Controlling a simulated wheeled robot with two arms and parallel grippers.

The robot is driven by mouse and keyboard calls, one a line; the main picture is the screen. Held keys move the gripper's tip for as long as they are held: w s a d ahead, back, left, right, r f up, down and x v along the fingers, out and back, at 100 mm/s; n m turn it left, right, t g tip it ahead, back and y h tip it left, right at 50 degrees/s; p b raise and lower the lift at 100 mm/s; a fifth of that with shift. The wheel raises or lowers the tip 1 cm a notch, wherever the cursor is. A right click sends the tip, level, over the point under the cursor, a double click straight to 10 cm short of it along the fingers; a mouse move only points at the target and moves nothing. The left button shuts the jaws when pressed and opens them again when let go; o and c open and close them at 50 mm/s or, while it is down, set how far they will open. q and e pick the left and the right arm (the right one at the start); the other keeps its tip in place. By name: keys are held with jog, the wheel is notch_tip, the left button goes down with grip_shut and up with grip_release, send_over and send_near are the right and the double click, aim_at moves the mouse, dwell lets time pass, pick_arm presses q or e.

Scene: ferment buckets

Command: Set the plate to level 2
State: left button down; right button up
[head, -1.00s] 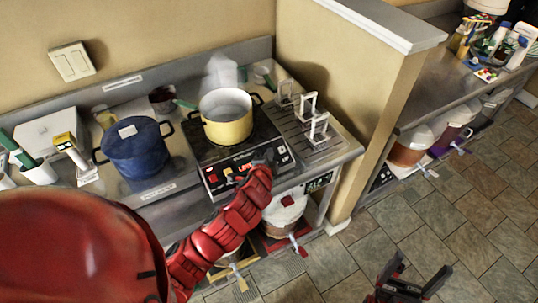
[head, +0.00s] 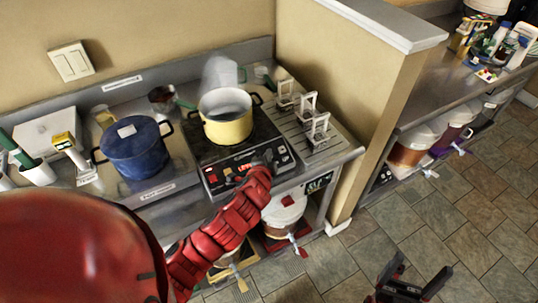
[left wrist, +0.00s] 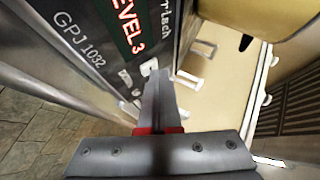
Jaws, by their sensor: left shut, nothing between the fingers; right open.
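The hot plate (head: 236,179) stands on the steel counter with a yellow pot (head: 228,130) on top. Its front panel shows in the left wrist view, and its display (left wrist: 128,30) reads "LEVEL 3" in red letters. My left gripper (head: 264,160) is shut and empty at the panel, right of the display. In the left wrist view its fingertips (left wrist: 154,75) are at a small white button (left wrist: 149,67). I cannot tell whether they touch it. My right gripper (head: 417,273) is open and empty above the tiled floor, away from the counter.
A blue pot (head: 138,152) stands left of the plate, and a dark saucepan (head: 163,98) behind it. A rack with white metal holders (head: 308,110) is on the right, beside a partition wall (head: 345,110). Buckets with taps (head: 285,215) sit below the counter.

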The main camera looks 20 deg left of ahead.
pick_arm(q)
jog(key=shift+f, duration=0.15)
dwell(0.4)
jog(key=shift+s+d+r+p, duration=0.1)
jog(key=shift+d+r+p, duration=0.1)
jog(key=shift+r, duration=0.2)
jog(key=shift+s+d+r+p, duration=0.1)
jog(key=shift+r+p, duration=0.05)
jog(key=shift+r, duration=0.25)
jog(key=r, duration=0.1)
jog(key=s+d+r+p, duration=0.1)
jog(key=r, duration=0.1)
jog(key=r+p, duration=0.1)
jog(key=shift+s+d+r, duration=0.15)
jog(key=shift+s+d, duration=0.1)
jog(key=shift+d, duration=0.15)
jog(key=shift+d, duration=0.1)
